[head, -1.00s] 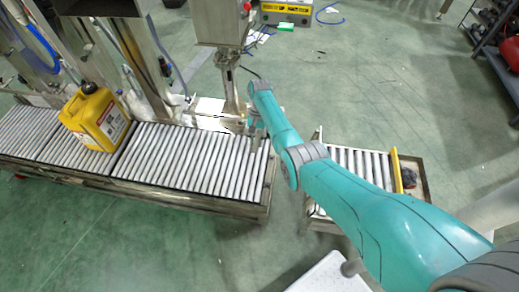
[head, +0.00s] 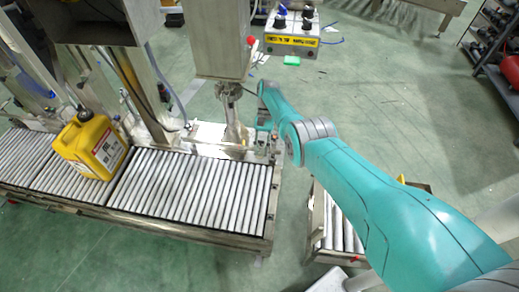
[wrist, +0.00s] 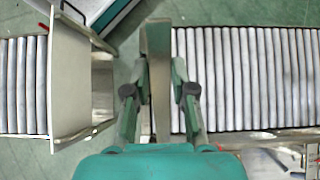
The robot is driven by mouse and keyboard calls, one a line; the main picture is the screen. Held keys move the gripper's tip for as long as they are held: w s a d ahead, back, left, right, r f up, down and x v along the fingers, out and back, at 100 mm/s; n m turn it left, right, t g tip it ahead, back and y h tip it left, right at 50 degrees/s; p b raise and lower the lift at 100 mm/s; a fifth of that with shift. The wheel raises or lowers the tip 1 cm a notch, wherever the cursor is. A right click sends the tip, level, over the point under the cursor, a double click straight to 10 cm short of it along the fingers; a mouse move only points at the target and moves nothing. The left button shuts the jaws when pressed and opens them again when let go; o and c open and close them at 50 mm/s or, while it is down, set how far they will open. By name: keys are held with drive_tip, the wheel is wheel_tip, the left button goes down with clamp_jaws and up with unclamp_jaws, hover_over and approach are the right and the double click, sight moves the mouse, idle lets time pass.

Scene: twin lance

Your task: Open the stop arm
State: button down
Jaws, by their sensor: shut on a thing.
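The stop arm (wrist: 157,62) appears to be the flat metal bar standing between my fingers in the wrist view. My gripper (wrist: 159,92) is shut on it, with one finger on each side. The bar stands at the end of the long roller conveyor (wrist: 250,75), beside the gap to the short conveyor. In the head view my gripper (head: 272,150) is at the right end of the long conveyor (head: 190,195). There my arm and the metal fittings partly hide the fingers and the bar.
A yellow canister (head: 92,147) stands on the rollers at the left. A metal column (head: 234,125) rises behind the conveyor, close left of my gripper. The short conveyor (head: 335,225) lies to the right across a gap, partly under my arm. A control box (head: 292,40) is behind.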

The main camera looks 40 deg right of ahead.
drive_tip(key=shift+w+d+r, duration=0.15)
drive_tip(key=shift+r, duration=0.05)
idle(0.4)
drive_tip(key=c, duration=1)
unclamp_jaws()
drive_tip(key=shift+w+d, duration=0.1)
drive_tip(key=shift+o, duration=0.2)
drive_tip(key=shift+f, duration=0.1)
